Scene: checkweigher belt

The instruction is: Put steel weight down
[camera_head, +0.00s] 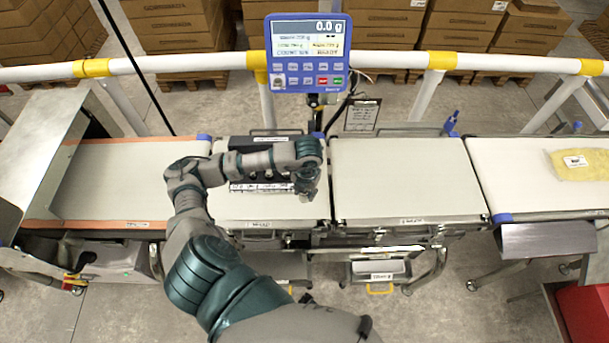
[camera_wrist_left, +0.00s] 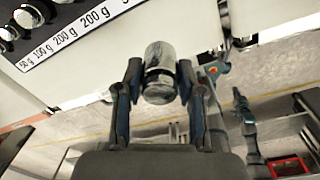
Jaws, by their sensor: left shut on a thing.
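My left gripper (camera_head: 306,188) is above the right end of the left middle belt (camera_head: 225,208), close to the gap before the belt to its right. In the left wrist view the gripper (camera_wrist_left: 158,80) is shut on a shiny cylindrical steel weight (camera_wrist_left: 160,62), held between its two fingers. In the head view the weight is too small and covered to make out clearly. A dark weight case (camera_head: 240,143) with a white label strip lies on the same belt, partly behind my arm; the strip (camera_wrist_left: 90,28) reads 50 g, 100 g, 200 g. My right gripper is not in view.
The belt to the right (camera_head: 400,180) is bare. A blue display (camera_head: 307,55) reading 0.0 g stands behind the line. A yellow bag (camera_head: 580,163) lies on the far right belt. A white rail (camera_head: 190,63) with yellow joints runs behind.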

